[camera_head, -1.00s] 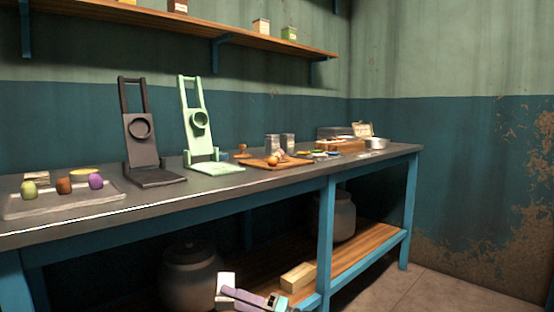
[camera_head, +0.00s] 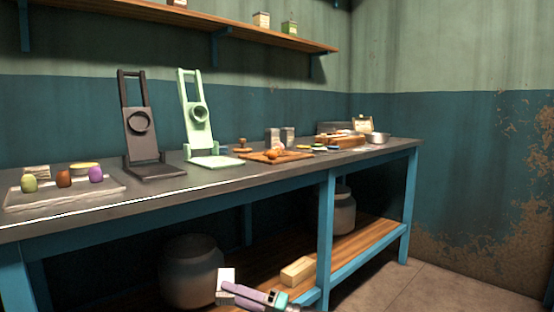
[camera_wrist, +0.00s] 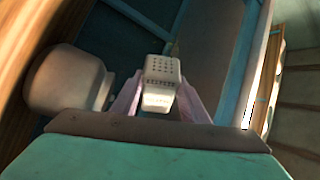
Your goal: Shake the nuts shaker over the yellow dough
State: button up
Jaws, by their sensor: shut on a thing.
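My gripper (camera_head: 232,289) is low at the bottom of the head view, in front of the bench and below its top. It is shut on the white nuts shaker (camera_head: 225,280); in the wrist view the shaker (camera_wrist: 161,72) sits between the two pale purple fingers, its perforated end showing. Three dough lumps sit on a pale tray (camera_head: 60,203) at the bench's left: a yellow-green one (camera_head: 29,184), an orange-brown one (camera_head: 64,178) and a purple one (camera_head: 96,174). The yellow-green lump is the nearest to yellow dough. The shaker is well apart from the tray.
A black press (camera_head: 140,130) and a mint press (camera_head: 197,115) stand right of the tray. A wooden board (camera_head: 285,157) lies farther right. Under the bench are a large jar (camera_head: 190,270) and a wooden block (camera_head: 298,271). The floor at right is clear.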

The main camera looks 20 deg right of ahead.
jog(key=p, duration=0.3)
jog(key=shift+d+r, duration=0.1)
jog(key=shift+r, duration=0.25)
jog(key=shift+p, duration=1.1)
jog(key=shift+f+p, duration=0.25)
jog(key=shift+p, duration=0.95)
